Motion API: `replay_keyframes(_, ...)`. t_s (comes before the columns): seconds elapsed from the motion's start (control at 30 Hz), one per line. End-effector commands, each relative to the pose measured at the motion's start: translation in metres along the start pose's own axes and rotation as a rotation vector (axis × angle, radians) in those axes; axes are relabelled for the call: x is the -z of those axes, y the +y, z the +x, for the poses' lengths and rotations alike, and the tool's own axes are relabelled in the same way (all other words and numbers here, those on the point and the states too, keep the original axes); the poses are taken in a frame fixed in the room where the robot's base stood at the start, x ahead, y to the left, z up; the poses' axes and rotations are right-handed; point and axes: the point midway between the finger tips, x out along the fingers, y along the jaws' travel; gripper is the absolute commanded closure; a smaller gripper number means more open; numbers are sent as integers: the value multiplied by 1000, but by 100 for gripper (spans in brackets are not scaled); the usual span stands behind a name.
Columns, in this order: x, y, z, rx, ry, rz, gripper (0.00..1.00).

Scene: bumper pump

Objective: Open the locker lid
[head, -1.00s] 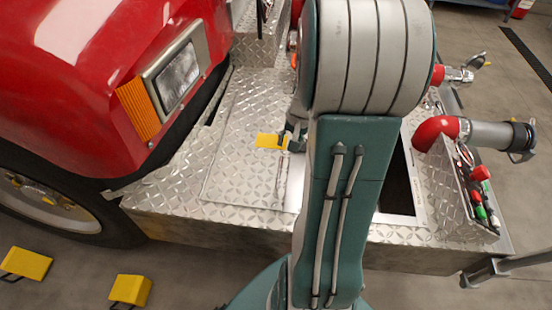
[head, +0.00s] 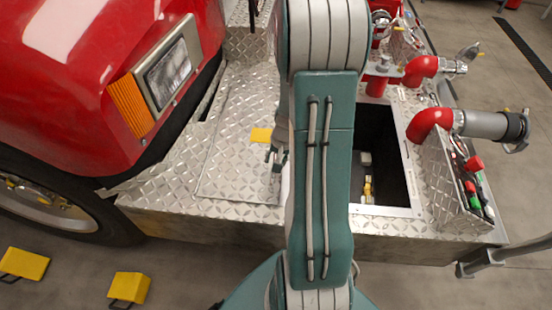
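The locker lid looks to be the silver tread-plate panel (head: 232,150), which lies flat on the deck left of an open, dark locker (head: 385,150). A yellow tab (head: 261,134) sits near the panel's right side. My gripper (head: 272,156) is just below and right of the tab, low over the panel's right edge. It looks apart from the tab, but contact is hard to judge. Its fingers are small and partly hidden by my arm, so their opening is unclear. My arm also hides the strip between panel and locker, including the locker's left side.
Yellow items (head: 368,188) lie inside the locker. Red and grey pipe fittings (head: 470,124) and a tray of coloured handles (head: 470,190) stand at right. The red vehicle body (head: 80,90) with its headlight is close at left. Yellow chocks (head: 128,288) lie on the floor.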

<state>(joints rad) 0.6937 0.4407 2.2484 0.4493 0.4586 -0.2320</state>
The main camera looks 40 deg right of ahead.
Motion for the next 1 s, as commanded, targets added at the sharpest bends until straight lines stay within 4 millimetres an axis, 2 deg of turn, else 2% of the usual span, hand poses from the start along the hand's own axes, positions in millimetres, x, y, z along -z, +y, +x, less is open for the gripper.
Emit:
replay_keyframes(0.07,0,0,0,0,0,0,48)
replay_keyframes(0.1,0,0,0,0,0,0,65)
replay_keyframes(0.17,0,0,0,0,0,0,92)
replay_keyframes(0.2,0,0,0,0,0,0,100)
replay_keyframes(0.63,0,-3,-4,-14,1,-3,100)
replay_keyframes(1.0,1,-19,-29,-129,5,-7,100)
